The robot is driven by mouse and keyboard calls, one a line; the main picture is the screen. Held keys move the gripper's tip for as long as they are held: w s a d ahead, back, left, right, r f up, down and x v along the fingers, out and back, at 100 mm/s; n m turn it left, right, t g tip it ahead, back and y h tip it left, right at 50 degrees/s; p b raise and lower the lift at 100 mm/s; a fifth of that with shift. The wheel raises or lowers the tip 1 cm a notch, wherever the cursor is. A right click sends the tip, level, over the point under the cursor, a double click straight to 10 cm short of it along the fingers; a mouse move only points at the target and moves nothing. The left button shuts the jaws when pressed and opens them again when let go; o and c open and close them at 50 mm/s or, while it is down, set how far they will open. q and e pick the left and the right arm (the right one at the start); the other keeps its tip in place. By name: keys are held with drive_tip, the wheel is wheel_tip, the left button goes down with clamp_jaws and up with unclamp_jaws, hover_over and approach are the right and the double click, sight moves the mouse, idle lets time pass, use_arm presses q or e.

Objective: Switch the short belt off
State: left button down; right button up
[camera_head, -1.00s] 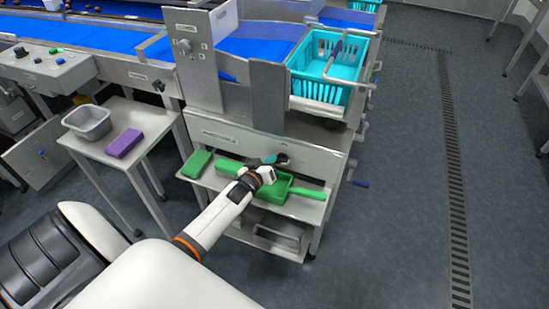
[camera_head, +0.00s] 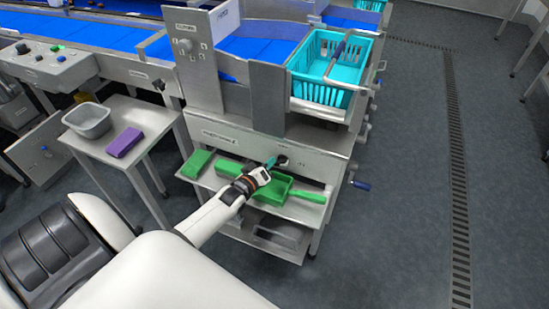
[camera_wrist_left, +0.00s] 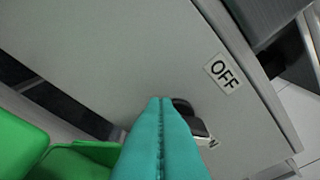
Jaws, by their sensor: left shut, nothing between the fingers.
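The short belt's switch is a dark rotary knob (camera_head: 283,160) on the grey front panel (camera_head: 318,161) below the blue belt. In the left wrist view, the knob (camera_wrist_left: 182,106) is partly hidden behind my fingertips. A white OFF label (camera_wrist_left: 222,72) is at the knob's upper right. A second small label (camera_wrist_left: 213,143) at its lower right is mostly hidden. My left gripper (camera_head: 272,161) is shut and empty, its teal fingertips close to the knob's left side in the head view. I cannot tell if they touch it. My right gripper is out of view.
Green brushes or scoops and a green tray (camera_head: 272,196) lie on the shelf below the panel. A turquoise basket (camera_head: 328,75) stands above. A side table holds a grey tub (camera_head: 88,119) and a purple block (camera_head: 125,142). The floor at right is open.

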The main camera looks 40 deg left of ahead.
use_arm(q)
drive_tip(key=shift+f+n+h+b, duration=0.3)
drive_tip(key=shift+f+n, duration=0.05)
drive_tip(key=shift+n, duration=0.45)
drive_tip(key=shift+f, duration=0.1)
drive_tip(key=shift+f+b, duration=0.3)
drive_tip(key=shift+a, duration=0.1)
